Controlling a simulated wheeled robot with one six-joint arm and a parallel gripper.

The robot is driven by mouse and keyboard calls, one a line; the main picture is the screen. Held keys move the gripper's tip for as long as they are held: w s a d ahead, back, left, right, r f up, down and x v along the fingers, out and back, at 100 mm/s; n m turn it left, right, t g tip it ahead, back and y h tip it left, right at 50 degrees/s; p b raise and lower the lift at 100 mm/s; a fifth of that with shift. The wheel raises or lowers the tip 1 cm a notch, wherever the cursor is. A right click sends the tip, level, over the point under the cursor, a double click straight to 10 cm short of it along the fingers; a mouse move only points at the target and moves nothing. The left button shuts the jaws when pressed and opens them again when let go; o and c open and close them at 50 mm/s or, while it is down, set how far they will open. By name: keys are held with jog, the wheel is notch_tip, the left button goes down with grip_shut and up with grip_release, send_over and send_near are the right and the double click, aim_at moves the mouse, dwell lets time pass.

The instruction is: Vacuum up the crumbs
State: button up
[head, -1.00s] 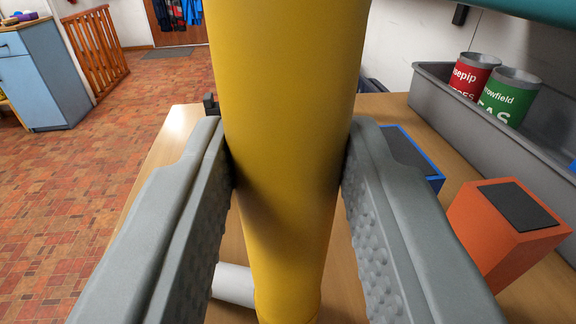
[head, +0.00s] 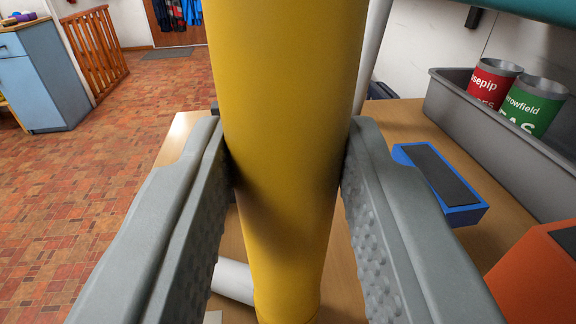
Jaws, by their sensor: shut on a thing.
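My gripper (head: 288,160) is shut on a thick yellow tube (head: 285,110), which looks like part of the vacuum. Its two grey padded fingers press on the tube from left and right. The tube stands nearly upright in the picture and runs out of the top. A white cylinder (head: 234,281) shows low behind the tube, partly hidden by the left finger. A pale pipe (head: 371,50) rises behind the tube on its right. No crumbs can be made out. The tube and fingers hide much of the wooden table (head: 402,116).
A blue box with a dark top (head: 440,178) and an orange box (head: 538,277) stand on the right. Behind them a grey tub (head: 470,121) holds a red can (head: 491,84) and a green can (head: 536,104). Open tiled floor (head: 90,190) lies left, with a blue cabinet (head: 46,80) beyond.

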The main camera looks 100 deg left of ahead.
jog(key=shift+s+d, duration=1.3)
jog(key=shift+s, duration=4.05)
jog(key=shift+r, duration=2.85)
notch_tip(320, 180, down, 5)
jog(key=shift+w+f, duration=0.1)
